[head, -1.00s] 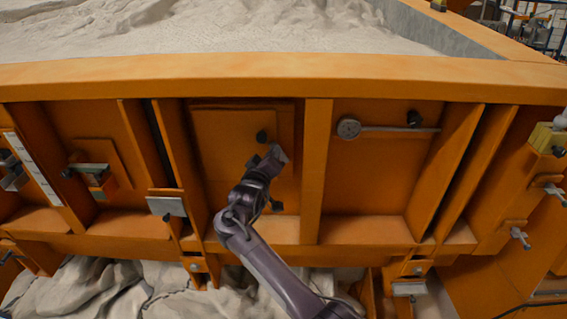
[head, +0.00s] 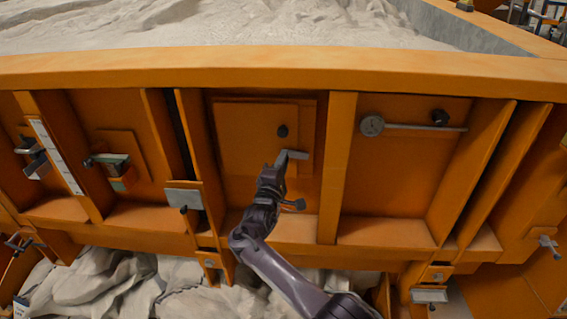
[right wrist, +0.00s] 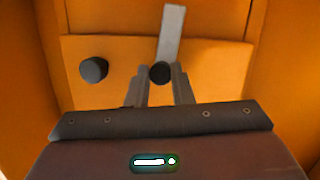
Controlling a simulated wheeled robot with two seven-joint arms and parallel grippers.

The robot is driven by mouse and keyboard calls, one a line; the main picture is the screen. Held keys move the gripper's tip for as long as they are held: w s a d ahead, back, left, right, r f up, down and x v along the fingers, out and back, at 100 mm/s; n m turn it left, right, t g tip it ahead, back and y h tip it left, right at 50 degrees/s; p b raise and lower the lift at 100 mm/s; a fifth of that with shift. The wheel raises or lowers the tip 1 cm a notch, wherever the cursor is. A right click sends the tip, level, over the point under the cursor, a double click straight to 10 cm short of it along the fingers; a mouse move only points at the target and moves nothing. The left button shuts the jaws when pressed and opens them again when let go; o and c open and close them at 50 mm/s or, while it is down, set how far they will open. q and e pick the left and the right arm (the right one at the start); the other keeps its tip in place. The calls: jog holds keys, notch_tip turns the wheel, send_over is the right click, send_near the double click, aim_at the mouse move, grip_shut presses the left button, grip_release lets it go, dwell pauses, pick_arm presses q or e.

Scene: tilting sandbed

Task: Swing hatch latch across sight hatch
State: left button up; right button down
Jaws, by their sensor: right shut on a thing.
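The sight hatch (head: 245,140) is an orange plate on the bed's side wall with a black knob (head: 282,131). The hatch (right wrist: 115,92) and its knob (right wrist: 93,70) also show in the right wrist view. The hatch latch (head: 297,154) is a flat grey bar, nearly level, just below the knob and reaching across the hatch's right edge. In the right wrist view, the latch (right wrist: 171,35) runs from beyond the plate edge to a dark round grip (right wrist: 160,73) between my fingers. My right gripper (head: 281,164) is shut on that grip. My left gripper is out of view.
To the right, past an upright rib (head: 337,165), a grey bar with a round disc (head: 372,126) is mounted on another panel. Grey clamps (head: 184,198) stand to the left. Ribs flank the hatch bay, and a ledge (head: 385,231) runs below.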

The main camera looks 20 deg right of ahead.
jog(key=shift+f+n, duration=0.55)
jog(key=shift+n, duration=0.45)
jog(key=shift+t, duration=0.4)
jog(key=c, duration=1.3)
grip_release()
jog(key=shift+w, duration=0.1)
jog(key=b+v, duration=0.1)
jog(key=v, duration=0.7)
jog(key=shift+d+r, duration=0.1)
